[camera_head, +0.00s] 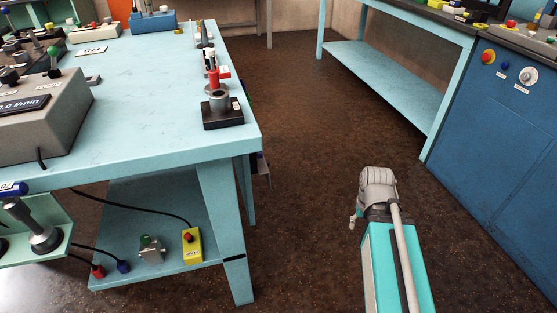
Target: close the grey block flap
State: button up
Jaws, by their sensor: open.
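A small grey block (151,250) with a green piece on top sits on the lower shelf of the light-blue bench at the left. It is small in the picture, and I cannot make out a flap on it or how one stands. My arm (379,188) shows at the lower right, over the open floor and well to the right of the bench. I cannot make out my gripper or its fingers at the end of the arm.
A yellow box (192,246) with a red button stands right of the grey block, with black cables behind. The bench top (150,110) carries a grey meter box (45,115) and a red-collared fitting (220,100). A blue cabinet (500,150) stands right; the floor (300,130) between is clear.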

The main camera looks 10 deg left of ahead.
aim_at(262, 165)
jog(key=z, duration=1.15)
jog(key=k, duration=1.05)
jog(key=u, duration=1.45)
